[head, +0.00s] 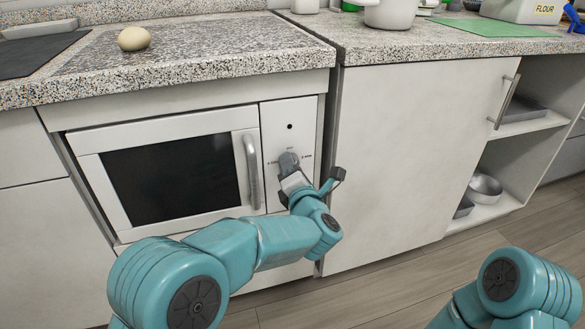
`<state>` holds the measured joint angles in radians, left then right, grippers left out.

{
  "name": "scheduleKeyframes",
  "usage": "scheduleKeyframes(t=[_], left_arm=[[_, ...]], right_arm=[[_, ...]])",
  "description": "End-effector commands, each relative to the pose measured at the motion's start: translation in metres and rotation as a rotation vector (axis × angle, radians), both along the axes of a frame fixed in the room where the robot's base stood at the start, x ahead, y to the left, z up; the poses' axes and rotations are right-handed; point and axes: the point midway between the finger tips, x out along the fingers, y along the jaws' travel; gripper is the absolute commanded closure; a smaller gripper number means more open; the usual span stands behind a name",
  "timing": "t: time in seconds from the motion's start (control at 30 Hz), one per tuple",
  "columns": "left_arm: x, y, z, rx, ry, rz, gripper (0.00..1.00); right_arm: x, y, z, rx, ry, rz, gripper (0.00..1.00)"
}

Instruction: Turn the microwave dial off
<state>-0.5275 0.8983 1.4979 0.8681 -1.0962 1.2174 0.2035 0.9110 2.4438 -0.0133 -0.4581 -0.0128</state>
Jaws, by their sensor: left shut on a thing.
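The white microwave (213,122) is built in under the counter, with a dark door window and a vertical handle (252,171). Its grey dial (288,159) is on the control panel right of the handle, with small markings around it. My left gripper (297,178) is at the dial and shut on it, hiding the dial's lower part. The dial's exact setting is hard to read. My right arm shows at the bottom right, but its gripper is out of view.
A speckled counter (200,52) runs above, with a pale round object (134,39) on it. A closed white cabinet door (410,150) stands to the right. Open shelves hold a metal bowl (485,187). Wooden floor (400,275) is clear in front.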

Motion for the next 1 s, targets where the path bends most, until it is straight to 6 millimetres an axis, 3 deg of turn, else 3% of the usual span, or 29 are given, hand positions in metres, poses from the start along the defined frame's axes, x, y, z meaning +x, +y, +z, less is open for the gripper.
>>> scheduleKeyframes(t=[0.4, 1.0], left_arm=[[0.0006, 0.0003, 0.0001, -0.214, -0.072, 0.001, 0.9], [0.0007, 0.0003, 0.0002, -0.261, -0.087, 0.001, 0.9]], right_arm=[[-0.0001, 0.0, 0.0001, 0.0, 0.0, 0.0, 1.0], [-0.0001, 0.0, 0.0001, 0.0, 0.0, 0.0, 1.0]])
